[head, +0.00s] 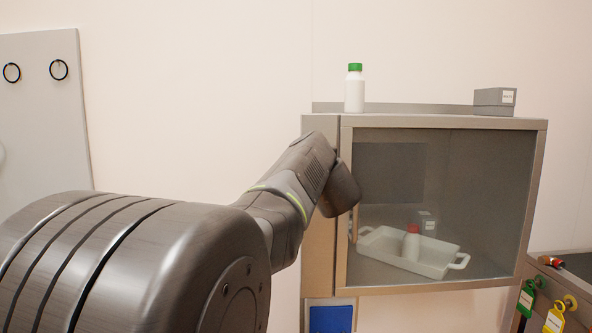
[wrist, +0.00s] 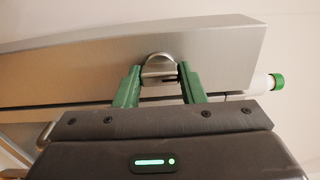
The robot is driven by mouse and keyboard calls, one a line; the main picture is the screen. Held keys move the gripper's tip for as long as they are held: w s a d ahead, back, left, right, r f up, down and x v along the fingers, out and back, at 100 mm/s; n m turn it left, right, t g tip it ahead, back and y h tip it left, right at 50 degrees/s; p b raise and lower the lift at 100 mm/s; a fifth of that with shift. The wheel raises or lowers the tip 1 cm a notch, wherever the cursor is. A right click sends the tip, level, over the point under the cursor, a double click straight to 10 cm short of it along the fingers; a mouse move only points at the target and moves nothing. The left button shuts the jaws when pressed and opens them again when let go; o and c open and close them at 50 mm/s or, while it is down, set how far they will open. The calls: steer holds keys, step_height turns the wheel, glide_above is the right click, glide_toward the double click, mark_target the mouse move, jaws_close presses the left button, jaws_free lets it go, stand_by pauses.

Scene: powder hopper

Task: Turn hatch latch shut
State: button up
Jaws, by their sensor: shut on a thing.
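The hatch (head: 541,170) is a glass door in a metal frame on a grey cabinet, and it looks closed in the head view. The latch (wrist: 158,64) is a small rounded metal knob on the metal face in the wrist view. My gripper (wrist: 159,77) has its two green fingers on either side of the latch and is shut on it. In the head view my arm hides the latch and the fingertips. The latch's exact angle is hard to tell.
A white bottle with a green cap (head: 354,92) and a grey box (head: 494,101) stand on the cabinet. Behind the glass is a white tray (head: 447,262) with a red-capped bottle (head: 411,244). Coloured tags (head: 555,318) hang at lower right. A board (head: 45,120) stands left.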

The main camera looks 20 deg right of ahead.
stand_by(0.4)
steer(key=o, duration=1)
steer(key=b+v, duration=0.2)
steer(key=v, duration=1.1)
steer(key=shift+s+a, duration=0.1)
steer(key=shift+s, duration=0.3)
steer(key=p+x, duration=0.2)
steer(key=x, duration=1.2)
steer(key=shift+s, duration=0.1)
